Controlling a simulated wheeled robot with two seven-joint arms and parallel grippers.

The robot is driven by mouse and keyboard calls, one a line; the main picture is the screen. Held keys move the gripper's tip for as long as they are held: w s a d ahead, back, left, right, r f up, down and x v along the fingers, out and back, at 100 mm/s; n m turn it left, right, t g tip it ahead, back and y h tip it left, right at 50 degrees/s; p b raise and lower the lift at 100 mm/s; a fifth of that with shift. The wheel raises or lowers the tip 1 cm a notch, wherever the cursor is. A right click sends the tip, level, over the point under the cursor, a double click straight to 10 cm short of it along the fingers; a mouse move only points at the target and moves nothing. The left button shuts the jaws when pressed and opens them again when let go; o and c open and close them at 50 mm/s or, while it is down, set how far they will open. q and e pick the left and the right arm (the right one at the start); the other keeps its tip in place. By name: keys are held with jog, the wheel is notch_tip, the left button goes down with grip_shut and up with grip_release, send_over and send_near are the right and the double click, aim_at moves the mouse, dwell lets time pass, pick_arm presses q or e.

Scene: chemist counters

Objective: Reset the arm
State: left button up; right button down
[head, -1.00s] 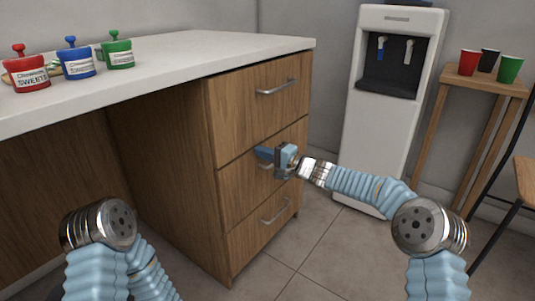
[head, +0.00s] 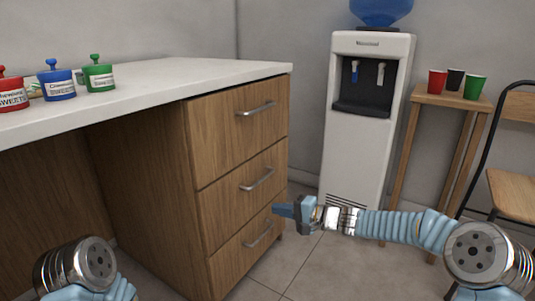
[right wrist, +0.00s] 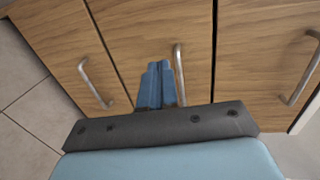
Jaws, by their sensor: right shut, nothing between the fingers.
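My right gripper (head: 283,210) is shut and empty, held in front of the lower part of the wooden drawer unit (head: 195,170). In the right wrist view its blue fingers (right wrist: 156,88) are pressed together and point toward the drawer fronts. The middle drawer handle (right wrist: 179,75) shows just right of the fingertips there, with nothing gripped. All three drawers look closed. In the head view the top handle (head: 257,109), middle handle (head: 257,180) and bottom handle (head: 258,235) are bare. My left arm shows only at the lower left, and its gripper is out of view.
The white counter (head: 190,75) carries a red jar (head: 12,95), a blue jar (head: 57,82) and a green jar (head: 98,75). A water dispenser (head: 345,150) stands behind. A wooden stand (head: 440,100) holds three cups, with a chair (head: 512,190) at right. Floor between is clear.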

jog(key=s+d+f+n+g+h, duration=0.1)
jog(key=s+d+f+g+h, duration=0.15)
jog(key=s+f, duration=0.7)
jog(key=s+d+f+n+g+h, duration=0.1)
jog(key=s+f+g+h, duration=0.15)
jog(key=s+f, duration=0.7)
jog(key=s+d+f+g+h, duration=0.2)
jog(key=s+f+h, duration=0.25)
jog(key=f, duration=0.95)
jog(key=s+d+f+n, duration=0.2)
jog(key=s+f+n, duration=0.15)
jog(key=s, duration=1.05)
notch_tip(320, 180, up, 15)
jog(key=p, duration=1.5)
jog(key=shift+w+a+g+p, duration=0.3)
jog(key=shift+w+a, duration=0.1)
jog(key=shift+w, duration=0.05)
jog(key=shift+r+m, duration=0.1)
jog(key=shift+m, duration=0.15)
